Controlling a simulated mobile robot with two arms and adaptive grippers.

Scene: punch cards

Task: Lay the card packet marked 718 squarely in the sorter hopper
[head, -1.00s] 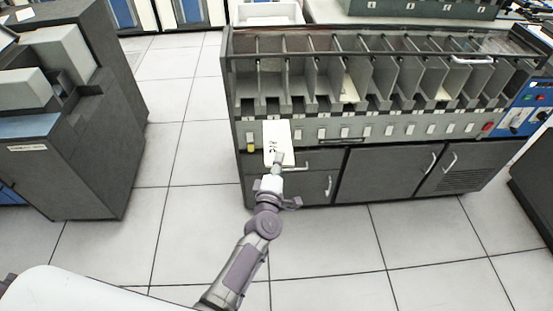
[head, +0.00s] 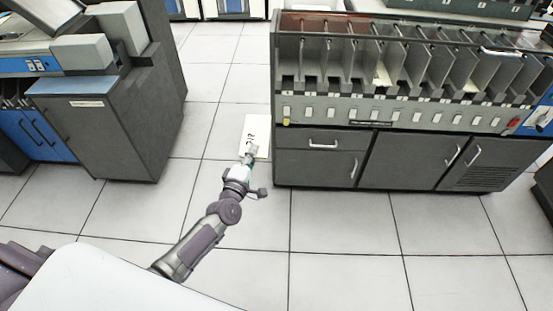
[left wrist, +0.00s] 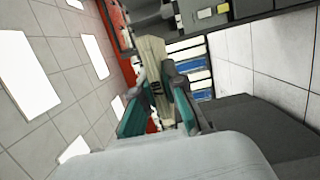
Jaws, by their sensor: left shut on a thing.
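The card packet (head: 257,130) is a pale cream slab with dark marking on its face, too small to read surely. It is held out in front of my left arm, left of the sorter. My left gripper (head: 250,154) is shut on its near end. In the left wrist view the packet (left wrist: 152,60) stands between the two teal-padded fingers (left wrist: 158,100). The grey sorter (head: 330,135) has a row of open pockets (head: 365,60) along its top. I cannot tell which part is the hopper. My right gripper is not in view.
A dark grey machine (head: 125,130) with a blue front stands at the left. Tiled floor (head: 215,125) lies open between it and the sorter. A blue control panel (head: 540,122) is at the sorter's right end.

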